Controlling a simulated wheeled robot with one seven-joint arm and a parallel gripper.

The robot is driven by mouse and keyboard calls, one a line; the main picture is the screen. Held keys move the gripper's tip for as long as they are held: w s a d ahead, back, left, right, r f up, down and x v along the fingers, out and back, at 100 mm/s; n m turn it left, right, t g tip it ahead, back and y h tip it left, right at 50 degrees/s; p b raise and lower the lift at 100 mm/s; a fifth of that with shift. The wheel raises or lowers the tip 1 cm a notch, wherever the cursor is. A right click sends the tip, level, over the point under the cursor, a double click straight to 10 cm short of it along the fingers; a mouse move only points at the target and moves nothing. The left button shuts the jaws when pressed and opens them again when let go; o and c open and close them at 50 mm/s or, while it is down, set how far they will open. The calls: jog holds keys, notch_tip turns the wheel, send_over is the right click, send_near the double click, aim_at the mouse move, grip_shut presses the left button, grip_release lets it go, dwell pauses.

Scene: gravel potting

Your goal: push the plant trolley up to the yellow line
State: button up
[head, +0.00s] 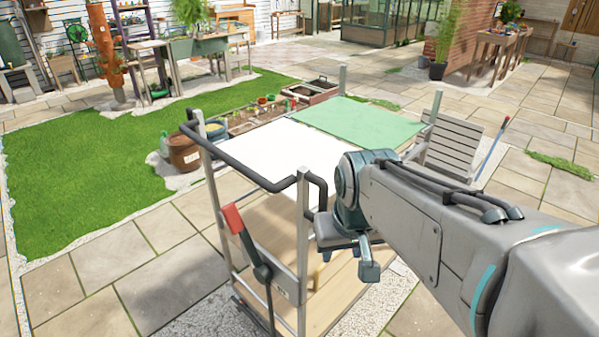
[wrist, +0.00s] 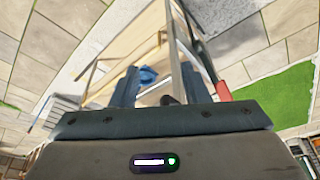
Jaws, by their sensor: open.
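The plant trolley has upright metal posts, a dark push bar (head: 245,170) on its near side and a pale wooden lower deck (head: 340,290). A white surface (head: 275,150) and a green one (head: 360,125) show between its posts. A red-handled lever (head: 234,220) is on its near end; it also shows in the wrist view (wrist: 222,91). My gripper (head: 348,250) is open beside the bar's right end, near the post; I cannot tell if they touch. In the wrist view my gripper (wrist: 158,88) has its fingers apart, a metal post (wrist: 172,35) running up between them. I cannot make out the yellow line.
A slatted grey bench (head: 452,140) stands close to the trolley's right side. Brown pots (head: 183,153) and planter boxes (head: 310,90) are beyond its left side. Grass (head: 90,175) lies left; paving (head: 150,280) is open at the near left.

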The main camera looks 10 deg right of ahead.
jog(key=t+p, duration=0.1)
jog(key=p, duration=0.1)
send_near(325, 192)
jog(key=x, duration=1.3)
jog(key=shift+a+p, duration=0.1)
jog(key=shift+p, duration=0.3)
grip_shut()
